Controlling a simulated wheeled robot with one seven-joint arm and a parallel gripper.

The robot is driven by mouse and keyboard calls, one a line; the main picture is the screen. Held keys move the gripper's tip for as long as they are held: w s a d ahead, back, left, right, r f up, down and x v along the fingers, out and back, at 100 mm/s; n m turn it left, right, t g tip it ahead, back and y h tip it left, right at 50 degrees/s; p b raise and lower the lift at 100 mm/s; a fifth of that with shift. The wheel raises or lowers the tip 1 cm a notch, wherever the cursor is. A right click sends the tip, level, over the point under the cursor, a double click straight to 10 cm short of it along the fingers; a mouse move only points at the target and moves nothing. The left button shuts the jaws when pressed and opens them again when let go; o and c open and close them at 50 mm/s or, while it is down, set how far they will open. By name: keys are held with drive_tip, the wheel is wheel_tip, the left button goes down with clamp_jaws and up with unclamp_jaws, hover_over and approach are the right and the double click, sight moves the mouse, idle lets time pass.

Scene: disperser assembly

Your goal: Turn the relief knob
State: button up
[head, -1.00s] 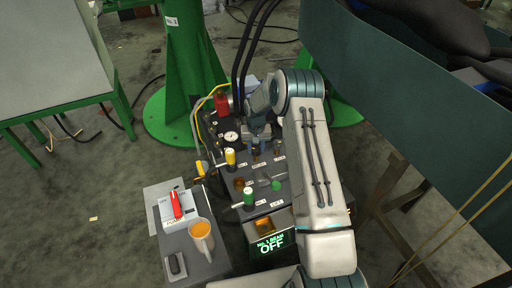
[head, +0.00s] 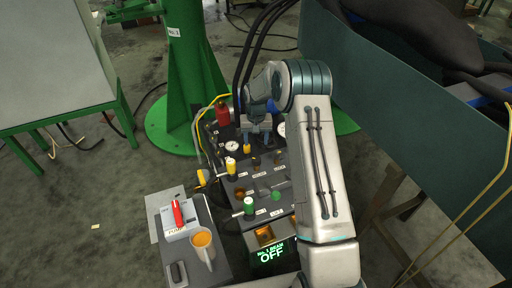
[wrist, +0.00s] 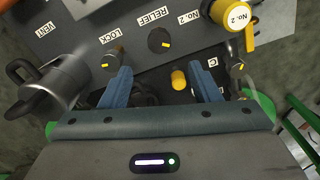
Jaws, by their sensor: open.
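The relief knob (wrist: 159,40) is a round black knob with a yellow pointer mark, under the RELIEF label in the wrist view. In the head view it shows as a small dark knob (head: 254,162) on the panel, just in front of my gripper (head: 257,131). In the wrist view my gripper (wrist: 160,82) has its two blue fingers wide apart with nothing held. The knob lies beyond the fingertips, between their lines and apart from them. The exact height of the fingers above the panel is hard to tell.
The LOCK knob (wrist: 112,60) is close to the left fingertip. The yellow No. 2 valve (wrist: 239,20) stands to the right; a yellow-capped post (wrist: 179,79) is between the fingers. A silver cylinder (wrist: 55,82) is at left.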

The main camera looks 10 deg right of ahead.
drive_tip(key=shift+r, duration=1.8)
